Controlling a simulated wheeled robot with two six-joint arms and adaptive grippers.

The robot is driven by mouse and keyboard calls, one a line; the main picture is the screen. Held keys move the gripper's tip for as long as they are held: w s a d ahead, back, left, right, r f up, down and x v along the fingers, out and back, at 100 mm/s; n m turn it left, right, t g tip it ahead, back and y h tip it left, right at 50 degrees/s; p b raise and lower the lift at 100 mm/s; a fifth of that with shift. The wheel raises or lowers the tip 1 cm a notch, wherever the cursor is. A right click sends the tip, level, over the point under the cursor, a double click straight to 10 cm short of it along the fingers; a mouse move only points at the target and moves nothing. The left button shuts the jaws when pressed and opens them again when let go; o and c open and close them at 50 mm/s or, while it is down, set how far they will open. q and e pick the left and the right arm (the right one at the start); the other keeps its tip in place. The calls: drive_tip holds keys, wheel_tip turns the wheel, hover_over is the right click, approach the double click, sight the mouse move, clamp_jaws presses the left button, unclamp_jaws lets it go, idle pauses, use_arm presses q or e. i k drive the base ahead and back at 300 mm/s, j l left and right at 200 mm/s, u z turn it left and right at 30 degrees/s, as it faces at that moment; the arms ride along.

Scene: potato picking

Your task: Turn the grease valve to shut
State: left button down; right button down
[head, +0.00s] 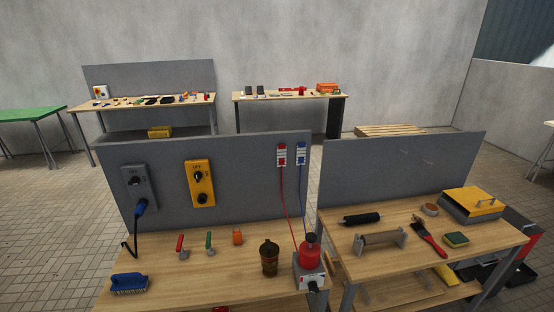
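No part labelled as the grease valve can be made out. A small part with a red upright handle (181,244) and one with a green upright handle (210,242) stand on the left front bench. A grey-white box with a dark knob (312,284) sits at that bench's right end, with a red container with a black top (310,252) on it. Red and blue lines run from the panel down towards it. A yellow switch box (200,184) and a grey switch box with a blue plug (140,190) are on the panel. Neither of my grippers is in view.
The left front bench (180,287) also holds a blue brush (129,283), an orange block (238,237) and a dark mug-like can (269,258). The right bench (385,268) holds a roller, a red brush and a yellow-lidded box (470,205). A grey panel (250,170) stands behind.

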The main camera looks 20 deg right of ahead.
sight(313, 286)
drive_tip(key=z, duration=1.1)
